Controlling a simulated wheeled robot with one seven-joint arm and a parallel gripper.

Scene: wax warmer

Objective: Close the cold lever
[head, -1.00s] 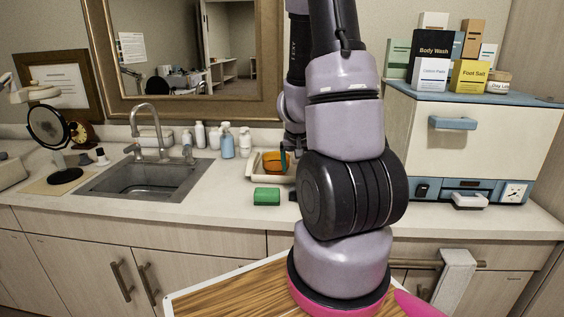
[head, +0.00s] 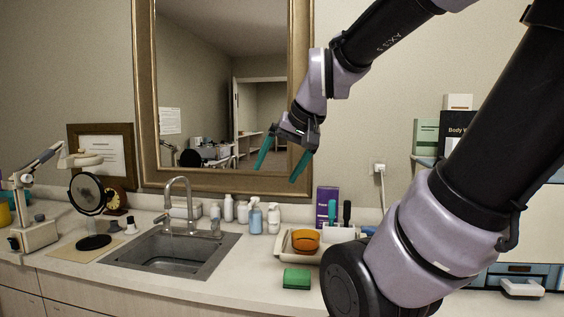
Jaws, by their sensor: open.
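The silver faucet (head: 178,186) stands at the back of the sink (head: 172,251), left of centre in the head view. A small handle (head: 160,219) shows left of the spout, and a small silver piece (head: 215,227) stands to its right. Which one is the cold lever, and how it is turned, I cannot tell at this size. My gripper (head: 281,167) has two teal fingers spread apart, pointing down, with nothing between them. It hangs in front of the mirror, above and to the right of the faucet, clear of it.
Several bottles (head: 255,217) stand on the counter just right of the faucet. A tray (head: 283,247) with an orange bowl (head: 305,240) and a green sponge (head: 297,279) lie farther right. A round mirror (head: 88,194) stands left of the sink. The air above the sink is free.

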